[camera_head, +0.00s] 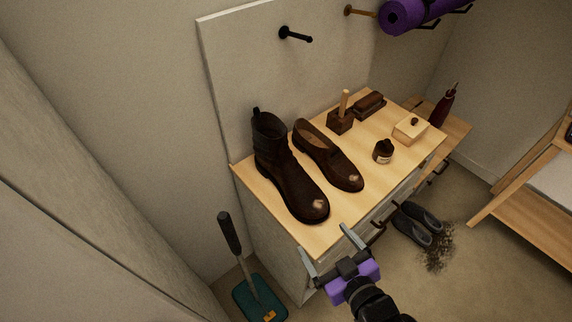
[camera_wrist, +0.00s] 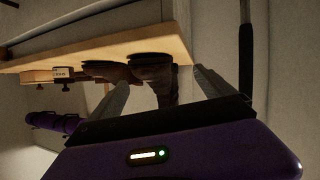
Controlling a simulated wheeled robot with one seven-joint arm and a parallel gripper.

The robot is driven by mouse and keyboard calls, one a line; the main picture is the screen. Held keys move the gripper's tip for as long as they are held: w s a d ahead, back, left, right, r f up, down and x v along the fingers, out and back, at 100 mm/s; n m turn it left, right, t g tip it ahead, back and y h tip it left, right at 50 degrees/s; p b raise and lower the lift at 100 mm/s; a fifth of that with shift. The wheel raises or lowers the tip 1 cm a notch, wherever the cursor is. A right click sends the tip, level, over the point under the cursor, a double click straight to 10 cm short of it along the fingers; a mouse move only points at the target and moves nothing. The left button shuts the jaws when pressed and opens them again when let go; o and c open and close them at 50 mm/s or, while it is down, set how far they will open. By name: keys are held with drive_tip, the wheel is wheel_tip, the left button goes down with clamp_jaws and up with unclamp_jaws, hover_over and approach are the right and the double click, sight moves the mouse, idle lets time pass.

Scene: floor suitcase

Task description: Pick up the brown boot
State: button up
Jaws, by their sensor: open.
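The brown boot (camera_head: 288,170) stands upright at the left end of the wooden cabinet top, its scuffed toe toward the front edge. In the wrist view the boot (camera_wrist: 155,72) appears upside down, between and beyond the finger tips. A low brown shoe (camera_head: 328,155) stands just right of it. My gripper (camera_head: 324,239) is open and empty, in front of the cabinet's front edge. Its fingers point toward the boot's toe, apart from it. In the wrist view my gripper (camera_wrist: 164,82) shows both fingers spread.
The cabinet top (camera_head: 232,172) also holds a brush block (camera_head: 340,121), another brush (camera_head: 369,105), a dark jar (camera_head: 383,151) and a small box (camera_head: 411,130). A dustpan (camera_head: 262,300) stands at left. Grey shoes (camera_head: 415,228) and dirt lie on the floor. Wall pegs (camera_head: 296,34) are above.

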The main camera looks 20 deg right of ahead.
drive_tip(key=n+p, duration=0.2)
drive_tip(key=p, duration=0.1)
approach(293, 175)
drive_tip(key=shift+g, duration=0.3)
drive_tip(key=x, duration=0.5)
drive_tip(key=shift+w+d+r, duration=0.2)
drive_tip(key=shift+w+r, duration=0.05)
drive_tip(key=shift+r, duration=0.05)
drive_tip(key=shift+x, duration=1.15)
drive_tip(key=shift+a+f+p+x, duration=0.15)
drive_tip(key=shift+p+x, duration=0.1)
drive_tip(key=shift+x, duration=1.1)
drive_tip(key=shift+a+f+p+x, duration=0.1)
drive_tip(key=shift+f+p+x, duration=0.1)
drive_tip(key=shift+x, duration=1.2)
drive_tip(key=shift+s, duration=0.15)
drive_tip(key=c, duration=1.9)
drive_tip(key=shift+r, duration=0.2)
clamp_jaws()
